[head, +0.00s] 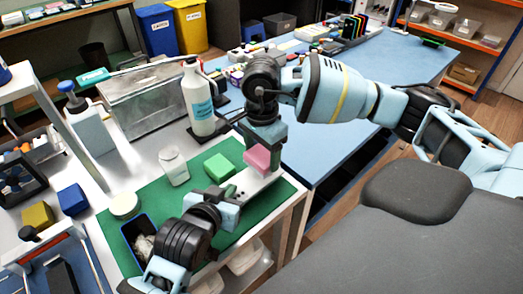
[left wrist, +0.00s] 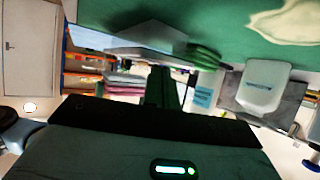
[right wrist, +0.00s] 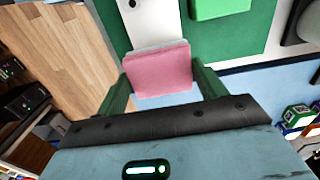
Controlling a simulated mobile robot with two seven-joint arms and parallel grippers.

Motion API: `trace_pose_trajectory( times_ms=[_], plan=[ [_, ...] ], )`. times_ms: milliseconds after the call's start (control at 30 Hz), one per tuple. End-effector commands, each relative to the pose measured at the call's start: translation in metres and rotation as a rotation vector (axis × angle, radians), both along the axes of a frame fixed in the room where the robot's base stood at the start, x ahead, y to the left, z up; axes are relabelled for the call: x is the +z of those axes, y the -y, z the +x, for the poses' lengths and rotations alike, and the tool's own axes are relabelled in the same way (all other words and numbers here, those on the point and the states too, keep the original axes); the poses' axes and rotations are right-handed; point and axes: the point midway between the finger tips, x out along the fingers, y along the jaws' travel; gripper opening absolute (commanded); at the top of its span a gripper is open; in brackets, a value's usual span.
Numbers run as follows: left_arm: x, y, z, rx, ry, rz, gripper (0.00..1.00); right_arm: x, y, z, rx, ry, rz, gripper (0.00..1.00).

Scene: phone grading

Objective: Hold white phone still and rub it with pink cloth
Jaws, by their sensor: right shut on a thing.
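The white phone (head: 264,184) lies on the green mat (head: 284,192) near the table's right edge. It shows with dark camera spots in the right wrist view (right wrist: 151,22). My right gripper (head: 262,140) is shut on the pink cloth (head: 257,158), a thick folded block, over the far right part of the phone. The cloth sits between both fingers in the right wrist view (right wrist: 158,71). I cannot tell whether it touches the phone. My left gripper (head: 228,200) is low at the phone's left end, its fingers together in the left wrist view (left wrist: 163,88). Contact there is unclear.
A green block (head: 219,167) lies just left of the phone. A white jar (head: 174,166), a round pale pad (head: 124,205) and a dark bin (head: 148,232) are further left. A blue table (head: 310,140) lies beyond a gap.

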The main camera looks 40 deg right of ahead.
Motion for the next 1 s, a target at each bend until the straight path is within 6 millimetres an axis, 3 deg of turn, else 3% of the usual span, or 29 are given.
trace_pose_trajectory(
  times_ms=[1000],
  plan=[
    [-0.0044, -0.0008, -0.0009, 0.0, -0.008, 0.007, 0.0, -0.0091, 0.0, 0.0001, 0.0, -0.001, 0.0, 0.52]
  ],
)
